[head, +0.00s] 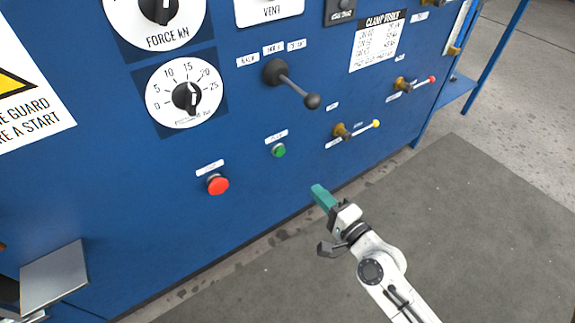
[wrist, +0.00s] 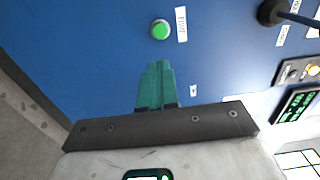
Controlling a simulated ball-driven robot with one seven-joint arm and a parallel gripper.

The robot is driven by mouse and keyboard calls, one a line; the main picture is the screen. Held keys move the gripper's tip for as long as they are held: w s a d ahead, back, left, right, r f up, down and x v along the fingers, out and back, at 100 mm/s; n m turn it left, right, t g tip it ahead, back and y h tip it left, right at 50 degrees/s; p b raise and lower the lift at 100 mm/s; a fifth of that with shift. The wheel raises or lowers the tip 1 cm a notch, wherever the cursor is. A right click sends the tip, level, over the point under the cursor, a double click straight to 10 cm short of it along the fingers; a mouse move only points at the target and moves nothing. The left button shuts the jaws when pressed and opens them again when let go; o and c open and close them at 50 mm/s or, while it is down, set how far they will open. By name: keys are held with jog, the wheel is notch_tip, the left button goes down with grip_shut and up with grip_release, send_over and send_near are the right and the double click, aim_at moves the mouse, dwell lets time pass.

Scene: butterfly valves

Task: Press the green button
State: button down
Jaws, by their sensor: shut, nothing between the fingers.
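The green button (head: 278,150) is a small round push button on the blue panel, under a white label, right of the red button. In the wrist view the green button (wrist: 160,29) shows above the fingertips, with its label to the right of it. My gripper (head: 319,191) has teal fingers that are shut and empty. In the head view the fingertips are below and to the right of the green button, apart from it. In the wrist view the fingers (wrist: 157,68) point toward the button, with blue panel visible between them.
A red button (head: 217,184) is to the left on the panel. A black lever (head: 290,83) sticks out above. Valve handles with a yellow tip (head: 357,129) and a red tip (head: 414,84) project at the right. Grey floor (head: 480,220) is open at the lower right.

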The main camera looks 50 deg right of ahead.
aim_at(281, 153)
jog(key=shift+w, duration=0.1)
jog(key=x, duration=1.3)
jog(key=shift+w+d, duration=0.1)
jog(key=shift+w, duration=0.3)
